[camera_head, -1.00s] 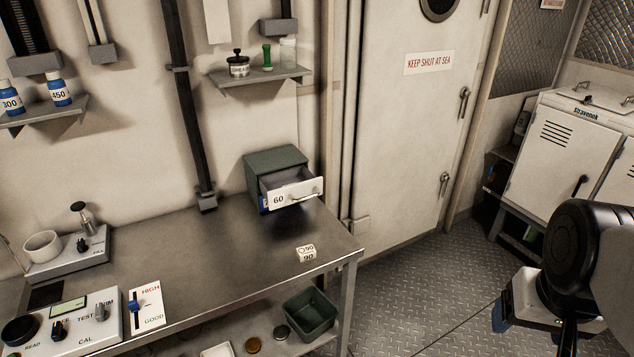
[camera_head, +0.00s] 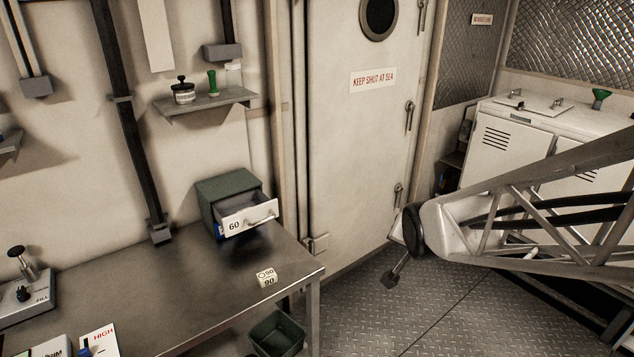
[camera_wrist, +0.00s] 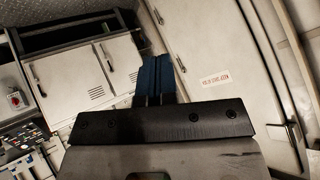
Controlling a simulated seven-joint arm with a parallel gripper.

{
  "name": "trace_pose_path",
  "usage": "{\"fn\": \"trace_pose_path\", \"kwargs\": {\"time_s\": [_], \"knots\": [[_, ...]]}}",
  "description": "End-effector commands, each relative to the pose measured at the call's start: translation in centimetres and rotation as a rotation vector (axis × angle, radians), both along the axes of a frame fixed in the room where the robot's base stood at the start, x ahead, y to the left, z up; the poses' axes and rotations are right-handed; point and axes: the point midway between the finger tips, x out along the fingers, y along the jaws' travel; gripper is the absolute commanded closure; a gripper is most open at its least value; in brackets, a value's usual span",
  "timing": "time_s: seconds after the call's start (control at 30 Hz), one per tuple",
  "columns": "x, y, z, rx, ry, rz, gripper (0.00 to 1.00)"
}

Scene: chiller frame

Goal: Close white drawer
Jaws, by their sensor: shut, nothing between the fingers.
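The white drawer (camera_head: 236,225) is pulled partway out of a dark green box (camera_head: 228,189) on the metal bench. Its front is marked 60 and carries a bar handle (camera_head: 263,215). The drawer looks empty from here. My gripper (camera_wrist: 157,60) shows in the wrist view with its blue fingers shut together and nothing between them. In the head view my arm comes in from the right, over the floor in front of the door, well apart from the drawer. The wrist view does not show the drawer.
A white block marked 90 (camera_head: 266,278) lies on the bench (camera_head: 180,290) in front of the drawer. A shelf (camera_head: 205,104) with small containers hangs above. A green bin (camera_head: 277,335) sits below the bench. A closed door (camera_head: 355,150) stands behind; floor right of the bench is open.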

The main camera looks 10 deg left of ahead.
Motion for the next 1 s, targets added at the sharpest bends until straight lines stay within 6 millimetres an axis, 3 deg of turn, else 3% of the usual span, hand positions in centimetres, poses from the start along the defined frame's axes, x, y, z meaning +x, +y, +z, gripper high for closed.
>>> {"fn": "trace_pose_path", "kwargs": {"time_s": [0.2,0.5,0.77,1.0], "knots": [[5.4,4.4,-2.7,0.156,-0.13,-0.014,1.0],[10.6,11.2,-6.6,0.429,-0.276,0.003,1.0],[12.7,17.3,-10.6,0.708,-0.346,0.047,1.0],[12.7,22.7,-14.6,0.991,-0.359,0.108,1.0]]}}
